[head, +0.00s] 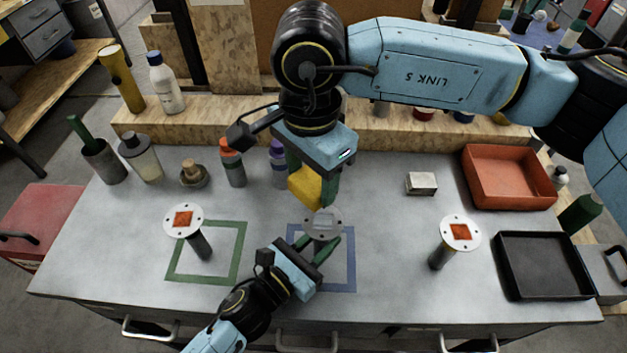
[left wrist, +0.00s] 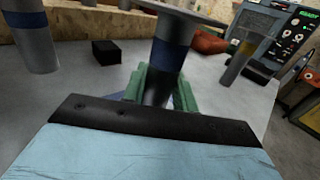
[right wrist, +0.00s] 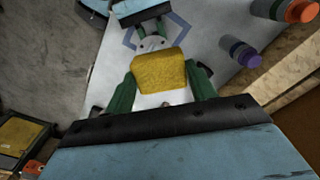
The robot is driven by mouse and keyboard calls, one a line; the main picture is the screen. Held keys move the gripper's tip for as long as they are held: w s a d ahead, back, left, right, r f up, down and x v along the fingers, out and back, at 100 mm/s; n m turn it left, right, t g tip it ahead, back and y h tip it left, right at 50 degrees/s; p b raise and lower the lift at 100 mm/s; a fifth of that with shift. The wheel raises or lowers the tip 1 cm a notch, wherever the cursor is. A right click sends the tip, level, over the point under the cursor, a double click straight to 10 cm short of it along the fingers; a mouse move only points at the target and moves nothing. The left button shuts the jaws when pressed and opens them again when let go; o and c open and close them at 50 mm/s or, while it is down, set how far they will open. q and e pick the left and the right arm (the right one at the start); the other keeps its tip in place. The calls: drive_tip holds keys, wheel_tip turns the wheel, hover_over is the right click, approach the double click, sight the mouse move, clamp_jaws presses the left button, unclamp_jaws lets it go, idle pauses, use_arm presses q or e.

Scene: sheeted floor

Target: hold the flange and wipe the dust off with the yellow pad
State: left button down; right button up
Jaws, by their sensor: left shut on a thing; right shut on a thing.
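The middle flange (head: 321,224) stands upright over the blue square outline (head: 352,272), a pale grey patch on its disc. My left gripper (head: 318,254) is shut on its stem; in the left wrist view the stem (left wrist: 170,48) rises between the green fingers (left wrist: 158,88). My right gripper (head: 312,180) is shut on the yellow pad (head: 304,188), just above and behind the disc. In the right wrist view the pad (right wrist: 158,71) sits between the fingers, with part of the disc (right wrist: 152,44) beyond it. I cannot tell whether pad and disc touch.
Flanges with orange-red squares stand at left (head: 183,219) and right (head: 461,232). A green outline (head: 236,255) is beside the left one. A red tray (head: 508,200) and black tray (head: 545,292) sit at right, a small pale block (head: 421,184) nearer the middle. Bottles line the back.

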use_arm(q)
drive_tip(key=c, duration=1)
unclamp_jaws()
drive_tip(key=v, duration=1.2)
